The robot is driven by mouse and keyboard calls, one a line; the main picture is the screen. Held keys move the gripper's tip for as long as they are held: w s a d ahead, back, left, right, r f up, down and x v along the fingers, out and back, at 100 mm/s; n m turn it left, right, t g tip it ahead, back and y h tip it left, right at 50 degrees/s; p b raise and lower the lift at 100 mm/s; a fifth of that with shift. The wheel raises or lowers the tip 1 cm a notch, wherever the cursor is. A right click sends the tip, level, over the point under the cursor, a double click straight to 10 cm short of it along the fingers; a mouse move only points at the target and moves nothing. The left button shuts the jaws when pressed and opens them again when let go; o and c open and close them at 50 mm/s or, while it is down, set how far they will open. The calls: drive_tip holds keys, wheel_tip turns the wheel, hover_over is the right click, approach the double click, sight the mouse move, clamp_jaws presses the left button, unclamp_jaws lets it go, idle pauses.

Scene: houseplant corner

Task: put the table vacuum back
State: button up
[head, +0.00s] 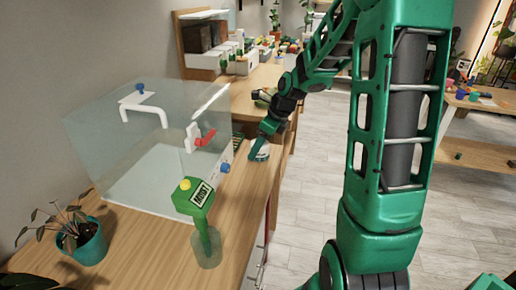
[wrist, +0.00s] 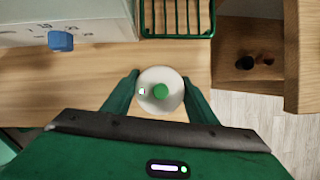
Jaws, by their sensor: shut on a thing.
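The table vacuum, a small round white thing with a green button on top (wrist: 172,78), sits between the two green fingers of my gripper (wrist: 160,98) in the wrist view. The fingers close on it from both sides. In the head view the white vacuum (head: 262,154) shows just below my gripper (head: 259,146), near the right edge of the wooden counter. It is at or close to the counter surface; I cannot tell whether it touches. I cannot make out its place of storage.
A green wire basket (wrist: 177,32) stands just beyond the vacuum. A clear tank (head: 95,135) with a blue knob (head: 225,168) stands to the left. A green moisture meter (head: 192,196) and a potted plant (head: 83,242) stand nearer. An open wooden compartment (wrist: 228,82) lies right of the basket.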

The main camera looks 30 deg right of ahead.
drive_tip(key=shift+f, duration=0.2)
drive_tip(key=o, duration=1.4)
drive_tip(key=v, duration=1.2)
drive_tip(key=shift+s+f+n+g+h, duration=0.45)
drive_tip(key=shift+s+f+n+g, duration=0.2)
drive_tip(key=shift+s+n, duration=3.7)
drive_tip(key=shift+s+f+n+g+h, duration=0.55)
drive_tip(key=shift+s+n, duration=2.55)
drive_tip(key=shift+s, duration=2.35)
drive_tip(key=shift+s+f+n+g+h, duration=0.3)
drive_tip(key=shift+s+f+n+g, duration=0.45)
drive_tip(key=shift+s+n, duration=3.55)
drive_tip(key=shift+s+m, duration=0.55)
